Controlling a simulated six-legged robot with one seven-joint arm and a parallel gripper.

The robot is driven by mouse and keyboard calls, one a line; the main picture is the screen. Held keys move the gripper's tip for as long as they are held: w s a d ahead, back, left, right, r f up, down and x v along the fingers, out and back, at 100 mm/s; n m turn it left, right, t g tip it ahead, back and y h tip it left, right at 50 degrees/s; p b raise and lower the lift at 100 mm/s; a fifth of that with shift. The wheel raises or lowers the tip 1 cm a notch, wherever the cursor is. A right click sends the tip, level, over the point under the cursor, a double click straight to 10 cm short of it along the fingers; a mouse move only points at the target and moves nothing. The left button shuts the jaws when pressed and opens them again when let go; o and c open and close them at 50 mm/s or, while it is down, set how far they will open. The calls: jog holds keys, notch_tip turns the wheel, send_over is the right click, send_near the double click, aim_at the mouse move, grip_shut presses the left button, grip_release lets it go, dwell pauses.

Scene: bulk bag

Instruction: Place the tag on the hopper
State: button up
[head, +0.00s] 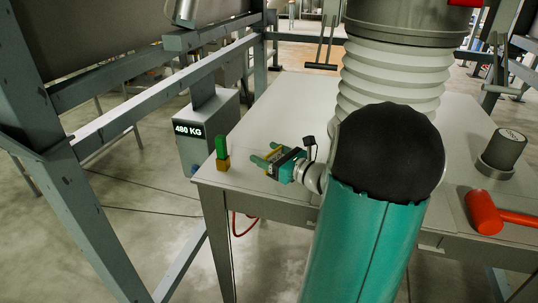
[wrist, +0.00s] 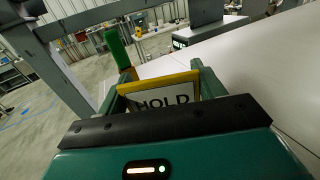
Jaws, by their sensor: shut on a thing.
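The tag (wrist: 165,98) is a white plate with a yellow frame and the word HOLD, seen in the wrist view. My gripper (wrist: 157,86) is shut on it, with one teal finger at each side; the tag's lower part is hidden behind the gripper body. In the head view my gripper (head: 268,158) is over the left part of the pale table, pointing left. No part is labelled as the hopper; a grey round vessel (head: 410,25) with a white ribbed bellows (head: 392,80) stands at the top, partly hidden by my arm, and may belong to it.
A green and yellow upright piece (head: 222,153) stands at the table's (head: 285,105) left corner, just beyond my gripper. A grey box reading 480 KG (head: 208,130) and steel framing (head: 160,100) are to the left. A red mallet (head: 485,212) and a dark cylinder (head: 503,150) lie right.

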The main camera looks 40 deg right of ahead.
jog(key=shift+s, duration=0.15)
jog(key=shift+f, duration=0.1)
jog(key=o, duration=1)
jog(key=shift+c, duration=0.2)
